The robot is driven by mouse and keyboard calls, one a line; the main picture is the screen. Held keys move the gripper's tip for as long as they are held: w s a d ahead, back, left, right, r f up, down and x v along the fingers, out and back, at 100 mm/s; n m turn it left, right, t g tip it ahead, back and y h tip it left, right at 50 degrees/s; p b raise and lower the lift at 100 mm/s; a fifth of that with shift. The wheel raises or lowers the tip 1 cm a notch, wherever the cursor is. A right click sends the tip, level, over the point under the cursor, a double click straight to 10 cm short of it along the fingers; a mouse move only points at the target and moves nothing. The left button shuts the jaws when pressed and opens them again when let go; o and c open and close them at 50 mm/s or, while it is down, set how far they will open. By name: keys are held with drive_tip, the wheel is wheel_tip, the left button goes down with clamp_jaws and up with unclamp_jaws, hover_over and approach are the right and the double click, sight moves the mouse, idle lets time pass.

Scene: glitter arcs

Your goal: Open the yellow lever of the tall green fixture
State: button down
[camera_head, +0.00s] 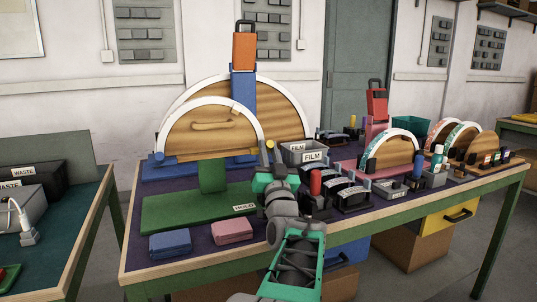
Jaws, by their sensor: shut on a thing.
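The tall green fixture stands on a flat green base (165,212) with a green post (213,177). The post carries a half-round wooden board (205,138) with a white arc rim (183,110). The yellow lever (270,144) shows as a small patch at the right end of the arc. My gripper (268,155) is at that end, its fingers on either side of the lever, shut on it. My gripper and wrist hide most of the lever, so its angle is hard to tell.
A blue fixture (243,85) with a larger arc and orange block (244,48) stands close behind. Film trays (312,157), a red-topped bottle (315,182) and dark holders (352,198) crowd the right. Blue (170,243) and pink (233,231) blocks lie in front.

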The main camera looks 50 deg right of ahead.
drive_tip(key=c, duration=1.3)
unclamp_jaws()
drive_tip(key=shift+s+a+f, duration=0.15)
drive_tip(key=shift+s, duration=0.15)
drive_tip(key=s+a, duration=0.8)
drive_tip(key=s, duration=0.1)
drive_tip(key=shift+a+f, duration=0.15)
drive_tip(key=shift+a, duration=0.1)
